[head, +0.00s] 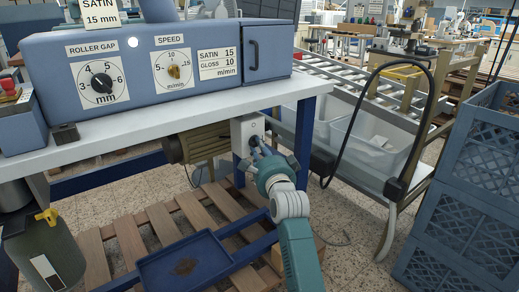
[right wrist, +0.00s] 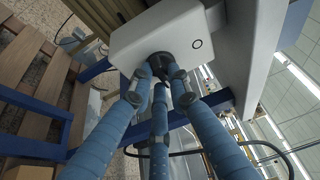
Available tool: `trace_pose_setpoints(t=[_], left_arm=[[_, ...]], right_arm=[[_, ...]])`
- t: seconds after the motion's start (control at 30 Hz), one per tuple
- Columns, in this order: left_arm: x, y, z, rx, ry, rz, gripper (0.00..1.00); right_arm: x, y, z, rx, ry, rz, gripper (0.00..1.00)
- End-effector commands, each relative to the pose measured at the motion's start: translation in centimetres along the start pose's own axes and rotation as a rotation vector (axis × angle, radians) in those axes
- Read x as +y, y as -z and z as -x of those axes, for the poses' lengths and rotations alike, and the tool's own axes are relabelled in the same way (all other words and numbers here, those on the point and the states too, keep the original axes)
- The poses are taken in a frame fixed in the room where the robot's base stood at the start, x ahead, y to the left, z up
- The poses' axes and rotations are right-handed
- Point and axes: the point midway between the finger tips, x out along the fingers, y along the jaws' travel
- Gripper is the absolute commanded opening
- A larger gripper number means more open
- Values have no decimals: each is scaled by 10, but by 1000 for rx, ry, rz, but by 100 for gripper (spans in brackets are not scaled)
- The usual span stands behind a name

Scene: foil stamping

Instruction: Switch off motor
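The motor (head: 200,145) is an olive-brown ribbed body under the table. A white switch box (head: 243,128) sits at its right end, below the tabletop. In the right wrist view the white box (right wrist: 170,35) has a dark round knob (right wrist: 160,61) and a small ring mark to its right. My right gripper (head: 256,146) reaches up to the box's front. Its three blue fingers (right wrist: 160,78) converge closely around the knob and appear closed on it. The fingertips partly hide the knob, so its setting cannot be read. My left gripper is not in view.
A blue machine (head: 140,62) with roller-gap and speed dials stands on the white tabletop (head: 170,112). A blue tray (head: 185,265) lies below over a wooden pallet (head: 92,250). Blue crates (head: 470,190) stand at right; a black cable (head: 345,130) arches nearby.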

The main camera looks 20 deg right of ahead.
Motion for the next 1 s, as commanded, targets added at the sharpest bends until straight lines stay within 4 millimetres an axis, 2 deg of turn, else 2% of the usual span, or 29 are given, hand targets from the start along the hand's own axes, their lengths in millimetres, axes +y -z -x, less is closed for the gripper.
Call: trace_pose_setpoints(t=[0.27,0.47,0.83,0.97,1.0], left_arm=[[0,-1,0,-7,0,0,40],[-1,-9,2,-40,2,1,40],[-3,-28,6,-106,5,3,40],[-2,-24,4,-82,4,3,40],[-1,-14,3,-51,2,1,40]], right_arm=[[1,0,0,0,6,20,0],[2,1,0,0,38,100,0],[6,4,-2,0,159,396,0],[7,4,-2,-1,206,510,0],[7,5,-2,0,221,546,0]])
